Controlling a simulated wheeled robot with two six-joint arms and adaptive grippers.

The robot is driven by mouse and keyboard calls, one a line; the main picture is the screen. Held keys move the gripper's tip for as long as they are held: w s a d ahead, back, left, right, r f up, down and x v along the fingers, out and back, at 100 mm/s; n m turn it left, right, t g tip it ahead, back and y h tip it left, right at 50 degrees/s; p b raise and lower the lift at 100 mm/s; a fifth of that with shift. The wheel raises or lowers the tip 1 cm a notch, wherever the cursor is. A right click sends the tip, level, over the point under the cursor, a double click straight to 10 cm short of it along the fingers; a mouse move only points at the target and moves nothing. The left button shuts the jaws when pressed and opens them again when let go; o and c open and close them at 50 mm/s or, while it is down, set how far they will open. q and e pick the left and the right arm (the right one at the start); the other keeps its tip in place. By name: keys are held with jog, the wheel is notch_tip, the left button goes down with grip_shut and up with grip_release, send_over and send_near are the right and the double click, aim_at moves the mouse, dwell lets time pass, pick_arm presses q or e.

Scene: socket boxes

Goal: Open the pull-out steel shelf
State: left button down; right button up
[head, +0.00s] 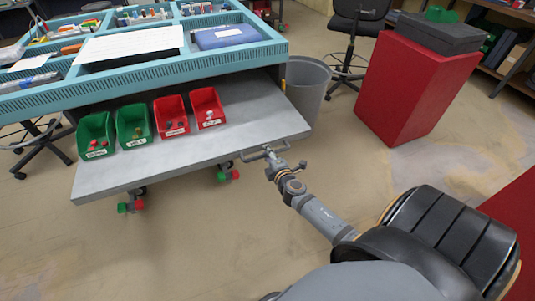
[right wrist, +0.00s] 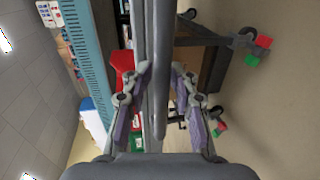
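The grey steel shelf (head: 190,153) sticks out from under the blue-topped workbench, with its front edge slanting across the head view. A grey bar handle (head: 250,156) is on its front edge, towards the right end. My right gripper (head: 270,150) is at the right part of this handle. In the right wrist view, the handle (right wrist: 159,115) runs between the two fingers of the right gripper (right wrist: 161,72). The fingers stand apart, with gaps beside the bar, and do not look closed on it. My left gripper is not in view.
Green bins (head: 96,136) and red bins (head: 171,115) with small parts stand on the shelf. The blue workbench (head: 150,76) is above it. A grey waste bin (head: 307,88) stands at the shelf's right end. A red cabinet (head: 411,88) is farther right. The floor before the shelf is clear.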

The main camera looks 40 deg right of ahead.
jog(key=shift+o, duration=0.4)
jog(key=v, duration=1.2)
jog(key=shift+f, duration=0.1)
